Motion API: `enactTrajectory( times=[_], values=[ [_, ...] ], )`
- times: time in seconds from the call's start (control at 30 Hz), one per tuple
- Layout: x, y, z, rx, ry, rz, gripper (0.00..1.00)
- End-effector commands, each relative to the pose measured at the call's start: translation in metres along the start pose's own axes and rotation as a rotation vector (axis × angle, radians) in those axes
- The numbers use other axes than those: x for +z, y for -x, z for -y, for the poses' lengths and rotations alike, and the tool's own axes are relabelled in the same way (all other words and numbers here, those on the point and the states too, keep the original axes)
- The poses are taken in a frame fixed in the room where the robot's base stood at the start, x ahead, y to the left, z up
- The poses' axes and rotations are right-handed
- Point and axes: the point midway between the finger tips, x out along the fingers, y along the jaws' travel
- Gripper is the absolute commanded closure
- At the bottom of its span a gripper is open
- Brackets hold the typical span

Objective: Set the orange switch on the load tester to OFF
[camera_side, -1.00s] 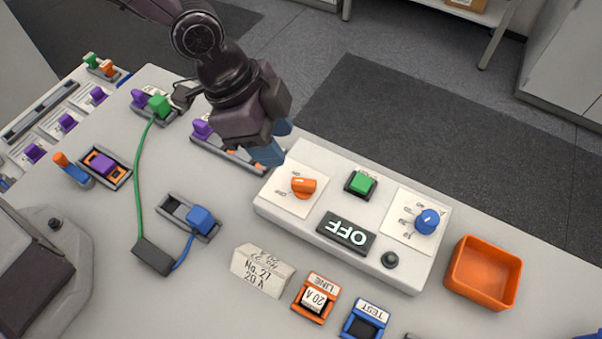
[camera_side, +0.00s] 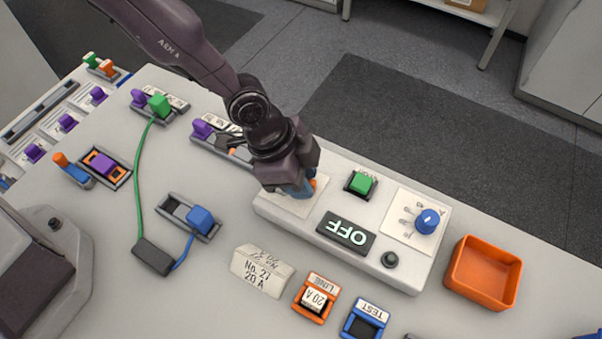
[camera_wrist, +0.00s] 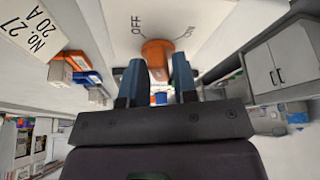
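The load tester (camera_side: 290,229) is a long white box with a display (camera_side: 346,233) reading OFF. Its orange switch (camera_wrist: 157,52) shows in the wrist view, under a panel marked OFF at left and ON at right.
A green button (camera_side: 361,183), a blue knob (camera_side: 427,221) and a black button (camera_side: 390,259) are also on the tester. An orange bin (camera_side: 485,272) stands to its right. A white No. 27 block (camera_side: 261,270) lies in front, and a green cable (camera_side: 139,190) runs at left.

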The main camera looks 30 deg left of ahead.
Motion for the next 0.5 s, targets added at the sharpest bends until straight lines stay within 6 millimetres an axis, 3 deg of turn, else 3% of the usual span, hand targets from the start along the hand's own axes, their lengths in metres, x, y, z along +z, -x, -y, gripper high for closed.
enactTrajectory(
  times=[0.03,0.1,0.3,0.5],
  values=[
    [0.0,0.0001,-0.0001,0.0,0.0,0.0,0.85],
    [0.0001,0.0002,-0.0001,0.0,0.0,0.0,1.0],
    [0.0001,0.0001,-0.0009,-0.01,0.022,0.002,1.0],
    [-0.0006,0.0001,-0.0029,-0.084,0.194,0.003,1.0]
  ],
)
